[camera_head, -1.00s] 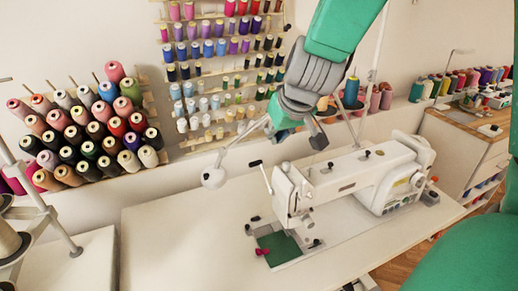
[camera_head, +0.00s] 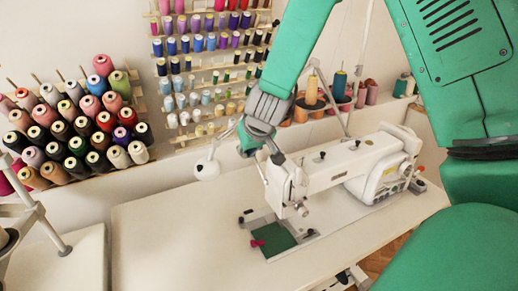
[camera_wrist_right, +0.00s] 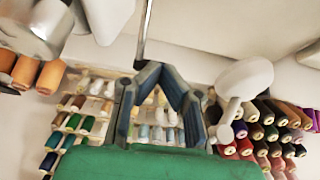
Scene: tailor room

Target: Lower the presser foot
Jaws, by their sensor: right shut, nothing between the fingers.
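The white sewing machine (camera_head: 330,171) stands on the pale table, its head (camera_head: 287,186) at the left end. The presser foot under the head is too small to make out. My right gripper (camera_head: 277,157) is at the top left of the machine head, pointing down. In the right wrist view, the fingers of my right gripper (camera_wrist_right: 162,68) lean together at the tips with nothing between them. My gripper hides part of the machine head's upper left. My left gripper is out of view.
A green plate (camera_head: 277,237) with a pink piece lies below the machine head. The white table (camera_head: 165,235) is clear at left. A white lamp (camera_head: 207,169) stands behind the gripper. Thread racks (camera_head: 75,130) line the wall.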

